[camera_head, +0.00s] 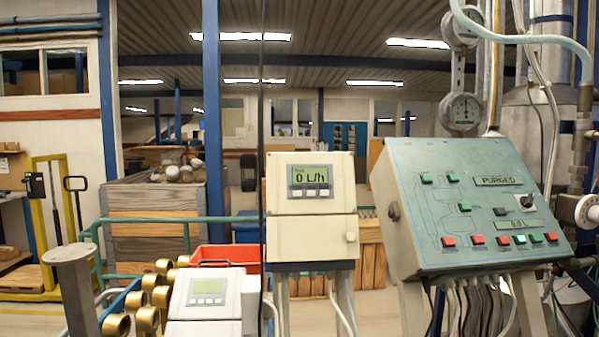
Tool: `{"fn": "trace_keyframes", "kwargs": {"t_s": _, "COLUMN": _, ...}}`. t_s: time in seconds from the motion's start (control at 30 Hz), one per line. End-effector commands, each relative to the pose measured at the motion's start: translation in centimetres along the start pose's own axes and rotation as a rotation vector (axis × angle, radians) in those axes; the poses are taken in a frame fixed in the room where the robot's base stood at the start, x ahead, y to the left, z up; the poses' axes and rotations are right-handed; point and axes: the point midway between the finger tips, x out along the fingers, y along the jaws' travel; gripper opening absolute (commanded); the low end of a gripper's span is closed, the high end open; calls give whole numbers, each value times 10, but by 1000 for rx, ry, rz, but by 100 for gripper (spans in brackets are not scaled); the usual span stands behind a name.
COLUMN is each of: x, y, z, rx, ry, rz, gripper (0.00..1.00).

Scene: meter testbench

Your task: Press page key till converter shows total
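A pale converter box (311,200) stands upright in the middle of the view. Its lit display (310,178) reads "0 L/h", with a small line of text above that is too small to read surely. A round fitting (351,237) sits on the lower right of its front. I cannot make out a page key on it. A second, lower white converter (206,303) stands in front to the left, tilted back. Its greenish display (207,290) is too dim to read. My gripper is not in view.
A sloped control panel (420,220) on the right has coloured buttons, a black switch (526,201) and displays reading "PURGED" and about "0.0 L". Brass fittings (117,325), a red crate (226,252) and a grey post (73,285) stand at left. Pipes and gauges (461,111) rise behind.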

Motion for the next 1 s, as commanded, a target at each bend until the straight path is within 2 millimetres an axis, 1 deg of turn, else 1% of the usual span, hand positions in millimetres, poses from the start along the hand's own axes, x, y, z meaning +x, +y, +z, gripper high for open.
{"fn": "trace_keyframes", "kwargs": {"t_s": 0.07, "x": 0, "y": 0, "z": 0, "rx": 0, "ry": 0, "rz": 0, "gripper": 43}}
{"fn": "trace_keyframes", "kwargs": {"t_s": 0.1, "x": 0, "y": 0, "z": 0, "rx": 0, "ry": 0, "rz": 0, "gripper": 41}}
{"fn": "trace_keyframes", "kwargs": {"t_s": 0.53, "x": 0, "y": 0, "z": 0, "rx": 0, "ry": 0, "rz": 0, "gripper": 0}}
{"fn": "trace_keyframes", "kwargs": {"t_s": 1.0, "x": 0, "y": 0, "z": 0, "rx": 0, "ry": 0, "rz": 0, "gripper": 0}}
